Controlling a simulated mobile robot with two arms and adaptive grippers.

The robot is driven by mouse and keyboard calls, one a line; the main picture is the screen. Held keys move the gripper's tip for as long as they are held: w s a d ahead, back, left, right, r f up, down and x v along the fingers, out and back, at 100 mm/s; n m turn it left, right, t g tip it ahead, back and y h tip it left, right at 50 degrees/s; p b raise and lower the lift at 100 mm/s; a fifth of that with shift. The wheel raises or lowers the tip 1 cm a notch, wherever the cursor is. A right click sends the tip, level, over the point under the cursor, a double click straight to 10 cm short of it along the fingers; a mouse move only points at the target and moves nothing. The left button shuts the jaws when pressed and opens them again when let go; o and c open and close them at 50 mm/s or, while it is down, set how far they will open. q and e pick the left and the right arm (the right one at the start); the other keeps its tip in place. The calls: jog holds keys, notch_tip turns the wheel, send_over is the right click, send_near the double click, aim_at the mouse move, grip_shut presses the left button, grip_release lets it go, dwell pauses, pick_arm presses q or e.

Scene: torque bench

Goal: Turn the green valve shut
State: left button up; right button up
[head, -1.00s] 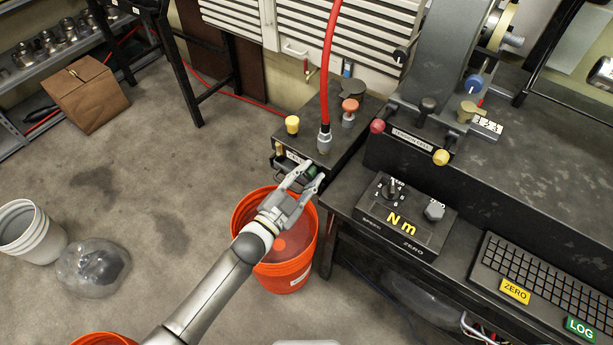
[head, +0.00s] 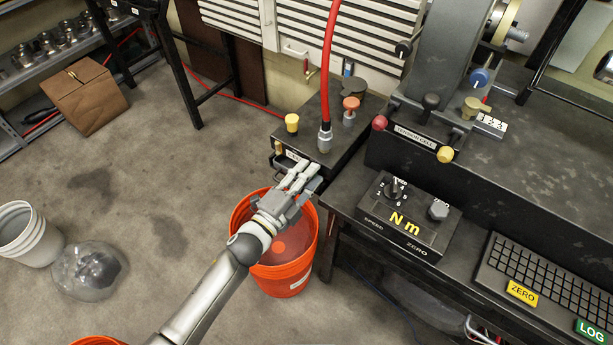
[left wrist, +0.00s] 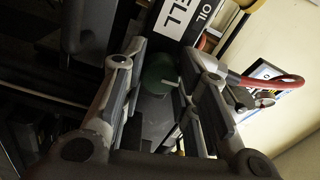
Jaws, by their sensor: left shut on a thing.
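The green valve (left wrist: 158,73) shows in the left wrist view as a rounded dark green knob between my two fingers, next to a white label with "OIL" on it. My left gripper (head: 303,178) is shut on the valve at the front of the black box (head: 346,138); it also shows in the left wrist view (left wrist: 163,68). In the head view my fingers hide the valve. My right gripper is in neither view.
An orange bucket (head: 306,262) stands on the floor below my left gripper. A red hose (head: 327,85) rises from the box top, near yellow (head: 292,123) and orange (head: 351,103) knobs. The bench with the "N m" panel (head: 405,221) stands to the right.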

pick_arm(q)
jog(key=shift+m, duration=0.4)
jog(key=o, duration=1.1)
jog(key=shift+c, duration=0.2)
jog(key=v, duration=1.2)
jog(key=shift+f, duration=0.1)
